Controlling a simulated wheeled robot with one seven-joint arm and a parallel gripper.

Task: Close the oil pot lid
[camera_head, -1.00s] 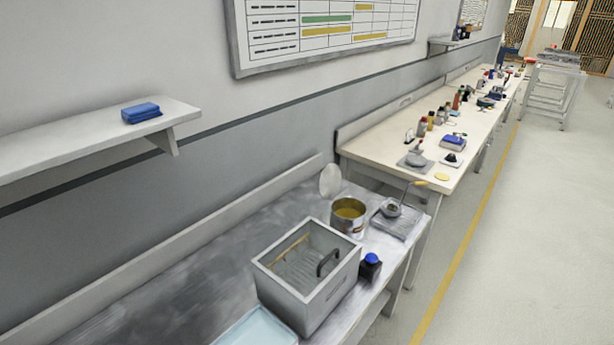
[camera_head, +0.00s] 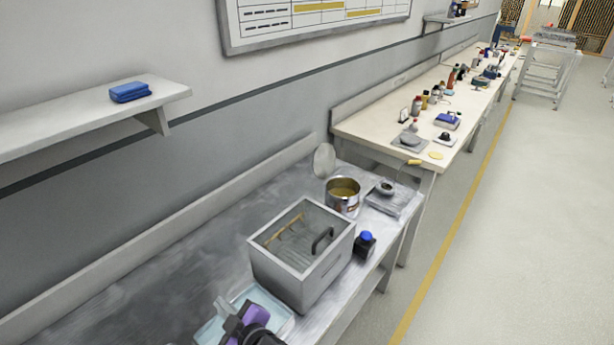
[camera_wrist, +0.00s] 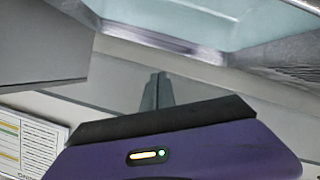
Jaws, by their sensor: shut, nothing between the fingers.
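The oil pot (camera_head: 343,203) is a shiny metal pot with yellow oil inside, at the far end of the metal bench. Its round grey lid (camera_head: 324,160) stands raised at the pot's back left, so the pot is open. My gripper (camera_head: 221,303) is at the bottom of the head view, over the pale blue tray and well short of the pot. In the wrist view its narrow grey fingers (camera_wrist: 157,90) are together and empty. The pot and lid do not show in the wrist view.
A grey box (camera_head: 301,273) with a black handle stands between my gripper and the pot. A dark blue-capped bottle (camera_head: 365,248) is beside it. The pale blue tray (camera_head: 275,303) lies in front. A scale-like plate (camera_head: 398,200) is right of the pot. The bench's left is clear.

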